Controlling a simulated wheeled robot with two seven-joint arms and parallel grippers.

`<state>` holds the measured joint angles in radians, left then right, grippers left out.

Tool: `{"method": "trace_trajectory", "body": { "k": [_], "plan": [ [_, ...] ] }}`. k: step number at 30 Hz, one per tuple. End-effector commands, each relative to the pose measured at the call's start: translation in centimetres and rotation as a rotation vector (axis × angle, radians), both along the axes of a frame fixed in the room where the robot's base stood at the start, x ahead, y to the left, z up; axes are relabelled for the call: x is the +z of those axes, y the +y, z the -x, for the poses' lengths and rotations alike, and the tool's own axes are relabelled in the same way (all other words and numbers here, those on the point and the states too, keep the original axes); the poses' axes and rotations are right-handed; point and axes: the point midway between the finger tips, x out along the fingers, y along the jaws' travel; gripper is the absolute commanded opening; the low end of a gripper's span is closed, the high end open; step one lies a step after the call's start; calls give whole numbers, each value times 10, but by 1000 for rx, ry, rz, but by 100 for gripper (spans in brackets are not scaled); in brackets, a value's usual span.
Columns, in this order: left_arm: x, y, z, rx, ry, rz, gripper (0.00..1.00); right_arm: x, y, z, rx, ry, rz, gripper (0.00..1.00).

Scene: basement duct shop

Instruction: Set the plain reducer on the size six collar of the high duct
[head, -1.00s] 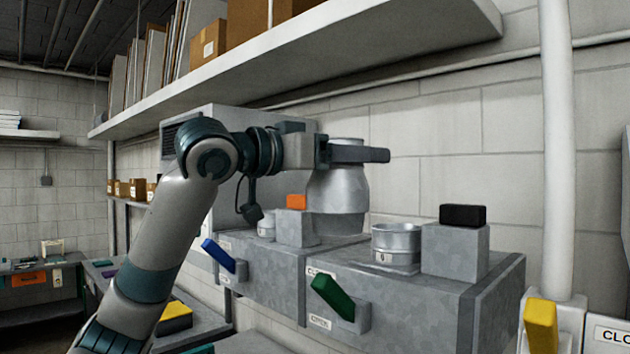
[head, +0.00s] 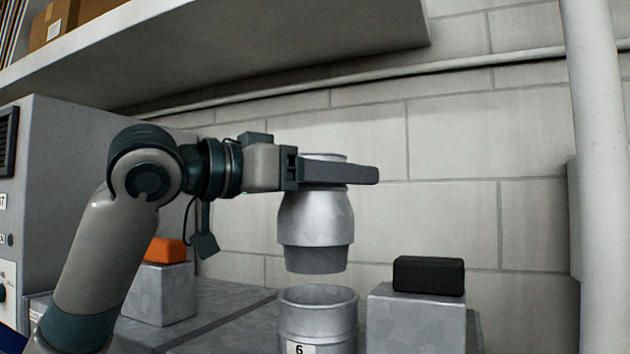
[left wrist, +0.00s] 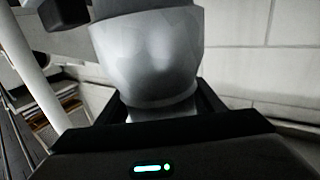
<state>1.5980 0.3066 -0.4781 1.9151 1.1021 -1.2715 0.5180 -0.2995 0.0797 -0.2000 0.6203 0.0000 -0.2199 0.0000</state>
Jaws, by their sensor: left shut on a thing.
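The plain metal reducer (head: 316,228) hangs upright in my left gripper (head: 338,173), which is shut on its narrow upper neck. In the left wrist view the reducer (left wrist: 148,55) fills the space beyond the jaws (left wrist: 160,120). The collar marked 6 (head: 318,318) stands on the duct top below. The reducer's lower end is just above the collar's open rim, apart from it and roughly in line, perhaps slightly left. My right gripper is not in view.
A grey block with a black piece on top (head: 428,276) stands right of the collar. Another block with an orange piece (head: 166,250) stands to the left, behind my arm. A shelf (head: 250,50) overhangs above, and a white pipe (head: 597,180) runs vertically at right.

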Motion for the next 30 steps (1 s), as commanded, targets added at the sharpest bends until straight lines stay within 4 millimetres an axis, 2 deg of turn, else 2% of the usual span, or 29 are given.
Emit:
{"method": "trace_trajectory", "body": {
  "k": [17, 23, 30],
  "plan": [
    [-1, -2, 1, -4, -1, 1, 19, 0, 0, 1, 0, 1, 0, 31],
    [-11, -2, 1, -5, -1, 0, 19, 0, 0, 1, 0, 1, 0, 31],
    [-31, -2, 1, -4, 0, 0, 19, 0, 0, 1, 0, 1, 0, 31]
  ]
}}
